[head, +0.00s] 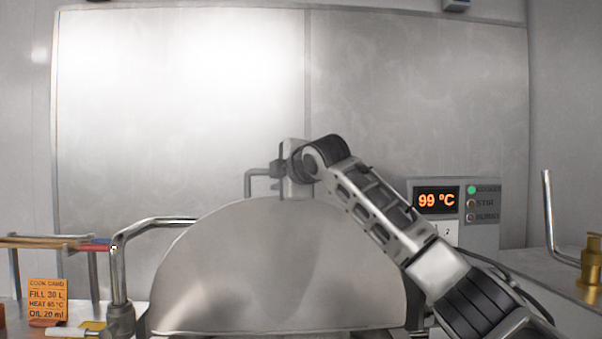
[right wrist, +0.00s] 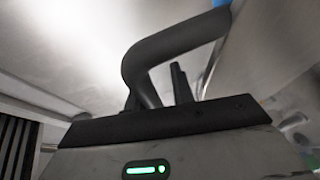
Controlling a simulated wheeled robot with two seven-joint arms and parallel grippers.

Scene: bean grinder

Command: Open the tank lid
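The tank lid (head: 285,270) is a large grey metal half-round shape in the lower middle of the head view. Its bar handle (head: 258,172) stands up at the top edge; the bent tube also shows in the right wrist view (right wrist: 170,45). My right gripper (head: 290,172) is at the handle, its arm reaching in from the lower right. In the right wrist view its dark fingers (right wrist: 156,90) stand on either side of the tube's lower end. I cannot tell whether they press on it. The inside of the tank is hidden. My left gripper is out of view.
A bent metal pipe (head: 120,270) stands close left of the lid. An orange cook card (head: 48,300) and a rack (head: 45,240) are further left. A control box (head: 455,205) reading 99 °C stands behind my right arm. A brass fitting (head: 592,262) is at far right.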

